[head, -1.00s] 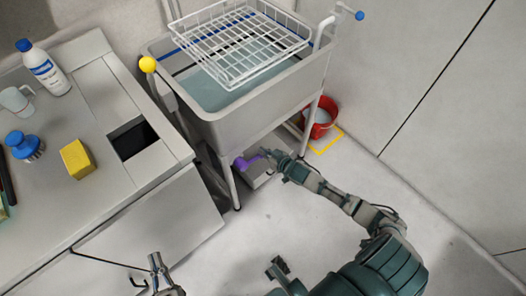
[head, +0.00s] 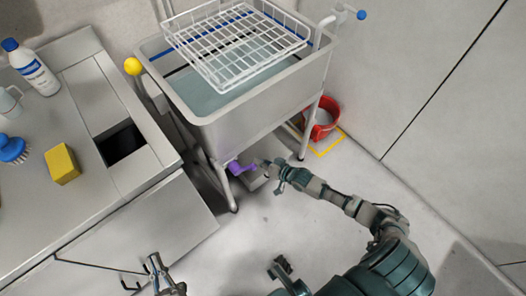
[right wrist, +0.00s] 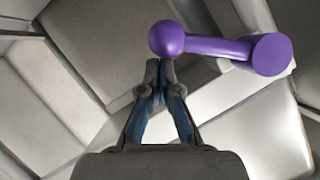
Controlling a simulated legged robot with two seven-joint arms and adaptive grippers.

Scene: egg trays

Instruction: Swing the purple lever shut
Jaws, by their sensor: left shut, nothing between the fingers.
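The purple lever (head: 242,168) is low under the sink basin, in front of a grey box. In the right wrist view the lever (right wrist: 220,46) runs sideways, with a ball end at left and a thicker round end at right. My right gripper (head: 264,164) is beside the lever's free end. In the right wrist view its fingertips (right wrist: 159,74) are together just below the ball end, with nothing seen between them. I cannot tell whether they touch the ball. My left gripper (head: 154,265) is shut and empty, in front of the counter, far from the lever.
The grey sink basin (head: 225,128) on legs stands over the lever, with a white wire rack (head: 238,45) on top. A red bucket (head: 322,122) stands on the floor to the right. The counter (head: 85,205) is at left. Floor in front is clear.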

